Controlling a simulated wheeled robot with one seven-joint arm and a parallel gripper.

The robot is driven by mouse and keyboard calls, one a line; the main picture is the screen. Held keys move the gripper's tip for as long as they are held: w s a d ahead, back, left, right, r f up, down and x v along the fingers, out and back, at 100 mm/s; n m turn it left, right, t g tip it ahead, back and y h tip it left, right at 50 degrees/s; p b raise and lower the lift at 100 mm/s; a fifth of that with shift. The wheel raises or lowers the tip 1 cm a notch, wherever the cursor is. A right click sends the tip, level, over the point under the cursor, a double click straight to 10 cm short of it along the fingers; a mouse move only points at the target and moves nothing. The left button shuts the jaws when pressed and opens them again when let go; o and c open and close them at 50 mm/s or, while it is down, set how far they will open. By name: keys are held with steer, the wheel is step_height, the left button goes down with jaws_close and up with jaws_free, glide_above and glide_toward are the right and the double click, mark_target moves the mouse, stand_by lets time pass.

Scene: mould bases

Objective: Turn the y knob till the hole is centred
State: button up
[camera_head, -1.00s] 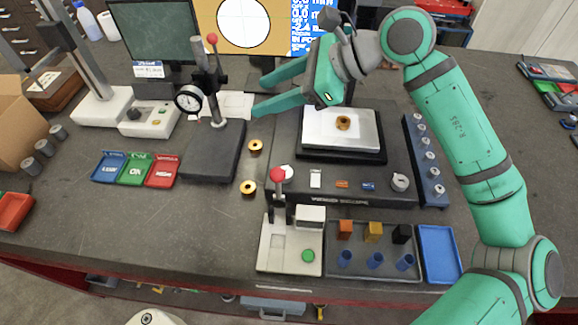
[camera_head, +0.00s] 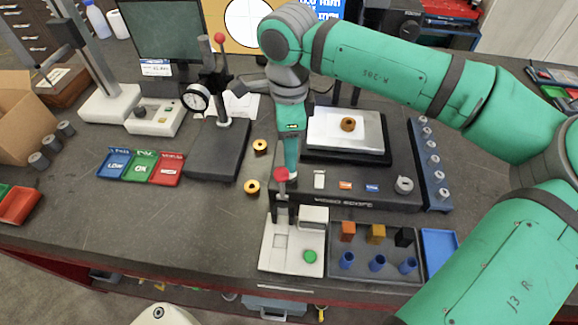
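My gripper (camera_head: 292,172) points down at the front left of the black video scope base (camera_head: 350,196). Its fingers appear edge-on, so their opening and any contact cannot be told. A grey knob (camera_head: 404,185) stands at the base's front right; I cannot read whether it is the y knob. Any knob at the front left is hidden by my gripper and a red ball. A brass ring with a dark hole (camera_head: 348,124) lies on the white stage (camera_head: 322,128). The monitor (camera_head: 238,28) shows part of a white circle on orange; my arm covers its right side.
A small white press with a red ball handle (camera_head: 281,174) stands just in front of my fingertips. A dial gauge stand (camera_head: 216,150) is to the left. A tray of coloured blocks (camera_head: 376,262) lies in front; a row of pegs (camera_head: 431,165) stands right.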

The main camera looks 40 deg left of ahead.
step_height(320, 180, down, 7)
steer(key=shift+f, duration=0.15)
stand_by(0.4)
steer(key=c, duration=1.1)
steer(key=shift+o, duration=0.2)
steer(key=shift+m, duration=3.5)
steer(key=o, duration=1.1)
steer(key=shift+c, duration=0.2)
